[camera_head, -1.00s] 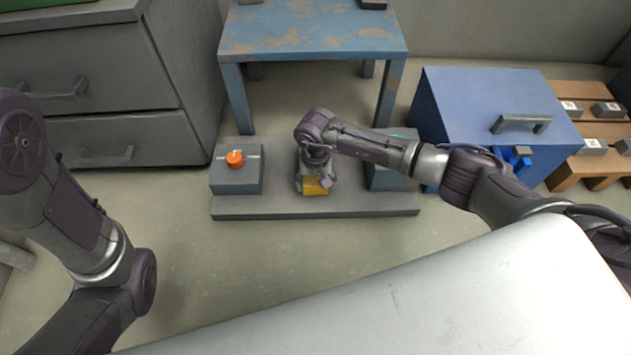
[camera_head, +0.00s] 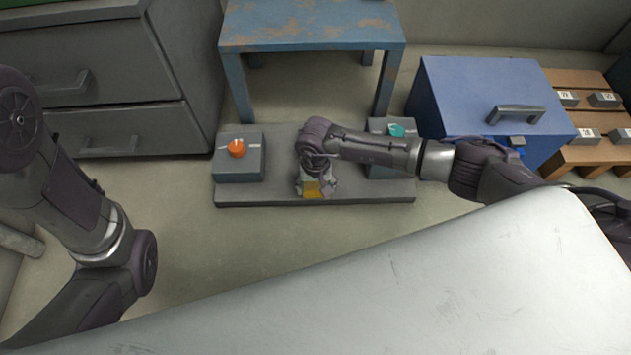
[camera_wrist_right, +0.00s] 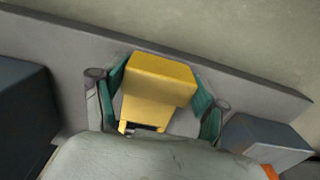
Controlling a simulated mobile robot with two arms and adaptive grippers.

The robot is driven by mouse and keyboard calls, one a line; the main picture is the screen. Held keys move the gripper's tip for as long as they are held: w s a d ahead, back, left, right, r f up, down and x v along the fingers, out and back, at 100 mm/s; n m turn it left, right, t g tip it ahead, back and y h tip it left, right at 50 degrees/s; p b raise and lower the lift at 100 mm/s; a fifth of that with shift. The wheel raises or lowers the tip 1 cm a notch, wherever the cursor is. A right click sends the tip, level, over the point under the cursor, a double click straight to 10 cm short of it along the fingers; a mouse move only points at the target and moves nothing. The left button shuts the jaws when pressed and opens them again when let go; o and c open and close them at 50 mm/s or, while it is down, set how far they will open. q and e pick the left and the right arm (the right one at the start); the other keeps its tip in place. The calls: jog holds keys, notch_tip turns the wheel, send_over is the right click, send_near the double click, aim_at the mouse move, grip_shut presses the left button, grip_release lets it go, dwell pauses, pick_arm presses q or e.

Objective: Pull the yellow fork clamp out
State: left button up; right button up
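The yellow fork clamp (camera_head: 312,189) shows below my right gripper (camera_head: 318,180), at the middle of the grey base plate. In the right wrist view the clamp (camera_wrist_right: 160,82) is a yellow block with a notched lower end. The two green-padded fingers of my right gripper (camera_wrist_right: 160,95) stand on either side of it, open, with narrow gaps along its sides. Whether a pad touches it at the tips is hard to tell. My right wrist hides the clamp's upper part in the head view. My left arm shows at the left, but its gripper is out of view.
The base plate (camera_head: 255,198) carries a grey box with an orange knob (camera_head: 236,148) at left and a box with a teal knob (camera_head: 397,130) at right. A blue table (camera_head: 310,28) stands behind, a blue cabinet (camera_head: 465,90) at right, grey drawers (camera_head: 95,70) at left.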

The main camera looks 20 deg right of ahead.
jog(key=o, duration=0.4)
jog(key=shift+s, duration=0.1)
jog(key=shift+c, duration=0.2)
notch_tip(320, 180, up, 12)
dwell(0.6)
